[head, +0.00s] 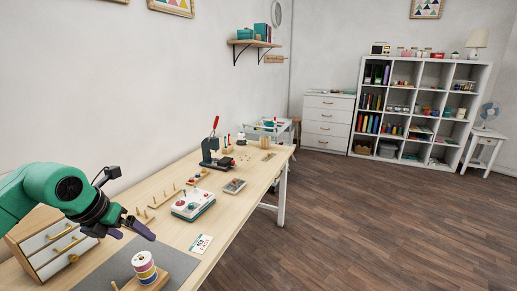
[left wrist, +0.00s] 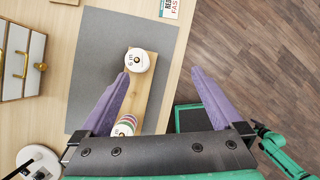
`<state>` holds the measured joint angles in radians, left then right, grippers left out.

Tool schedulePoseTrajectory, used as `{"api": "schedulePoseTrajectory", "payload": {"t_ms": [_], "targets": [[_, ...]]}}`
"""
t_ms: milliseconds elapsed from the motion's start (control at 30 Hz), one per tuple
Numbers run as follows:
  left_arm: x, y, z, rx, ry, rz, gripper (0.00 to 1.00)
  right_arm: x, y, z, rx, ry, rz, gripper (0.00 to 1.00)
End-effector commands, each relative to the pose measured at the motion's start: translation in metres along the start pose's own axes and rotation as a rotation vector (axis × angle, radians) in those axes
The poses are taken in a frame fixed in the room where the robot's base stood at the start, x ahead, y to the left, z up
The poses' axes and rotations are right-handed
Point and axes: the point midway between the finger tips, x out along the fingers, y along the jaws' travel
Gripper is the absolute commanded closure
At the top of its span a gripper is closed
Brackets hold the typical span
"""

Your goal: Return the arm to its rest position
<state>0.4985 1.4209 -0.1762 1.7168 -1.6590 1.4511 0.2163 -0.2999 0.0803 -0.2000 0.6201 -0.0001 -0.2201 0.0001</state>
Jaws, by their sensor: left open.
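My left arm comes in from the left in the head view. Its gripper (head: 136,236) is open, with two purple fingers apart and nothing between them, above the near end of the workbench. In the left wrist view the open gripper (left wrist: 160,72) hangs over the right edge of the table. Below it is a wooden spool stand (left wrist: 148,100) with a white-topped spool (left wrist: 138,61) and a second, striped spool (left wrist: 124,126), partly hidden by the gripper. The stack of coloured thread (head: 145,266) shows in the head view. My right gripper is not visible.
A small drawer box (head: 55,245) stands beside my left arm. A grey mat (head: 105,272) lies under the spool stand. A white and teal device (head: 193,205), a card (head: 201,243) and a black press with a red handle (head: 214,150) are farther along the bench. The floor to the right is clear.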

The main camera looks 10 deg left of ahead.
Motion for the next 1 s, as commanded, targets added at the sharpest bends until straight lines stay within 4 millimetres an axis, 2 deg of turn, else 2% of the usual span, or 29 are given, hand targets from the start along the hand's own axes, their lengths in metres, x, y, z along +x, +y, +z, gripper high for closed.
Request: {"api": "schedulePoseTrajectory", "payload": {"t_ms": [33,67,133,200,233,300,367,400,467,500,567,600,700,800,1000], "targets": [[0.014,-0.031,0.002,0.019,-0.034,-0.107,0.00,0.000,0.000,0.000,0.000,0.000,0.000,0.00],[0.020,-0.055,0.005,0.024,-0.068,-0.191,0.00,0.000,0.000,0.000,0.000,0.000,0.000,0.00],[0.026,-0.119,0.013,0.001,-0.166,-0.432,0.00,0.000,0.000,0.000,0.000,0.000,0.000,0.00],[0.013,-0.184,0.025,-0.108,-0.290,-0.725,0.00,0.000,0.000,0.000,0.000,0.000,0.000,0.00],[0.001,-0.205,0.032,-0.190,-0.348,-0.850,0.00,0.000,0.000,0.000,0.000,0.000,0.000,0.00],[-0.028,-0.225,0.052,-0.446,-0.474,-1.090,0.00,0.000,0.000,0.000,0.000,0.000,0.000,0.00],[-0.043,-0.215,0.068,-0.731,-0.566,-1.233,0.00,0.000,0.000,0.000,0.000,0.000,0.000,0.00],[-0.044,-0.196,0.076,-0.948,-0.615,-1.287,0.00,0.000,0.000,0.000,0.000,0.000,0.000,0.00],[-0.030,-0.158,0.077,-1.304,-0.666,-1.301,0.00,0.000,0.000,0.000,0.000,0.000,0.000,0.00],[-0.010,-0.130,0.068,-1.549,-0.682,-1.262,0.00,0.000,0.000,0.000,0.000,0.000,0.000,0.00],[0.027,-0.094,0.041,-1.887,-0.673,-1.142,0.00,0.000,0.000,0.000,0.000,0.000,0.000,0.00],[0.050,-0.078,0.018,-2.070,-0.651,-1.043,0.00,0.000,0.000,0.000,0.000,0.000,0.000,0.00],[0.097,-0.058,-0.043,-2.405,-0.567,-0.776,0.00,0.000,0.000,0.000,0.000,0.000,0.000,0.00],[0.126,-0.057,-0.099,-2.616,-0.465,-0.526,0.00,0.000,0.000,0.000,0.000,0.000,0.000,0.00],[0.152,-0.074,-0.193,-2.844,-0.249,-0.090,0.00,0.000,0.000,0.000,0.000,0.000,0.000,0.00]]}}
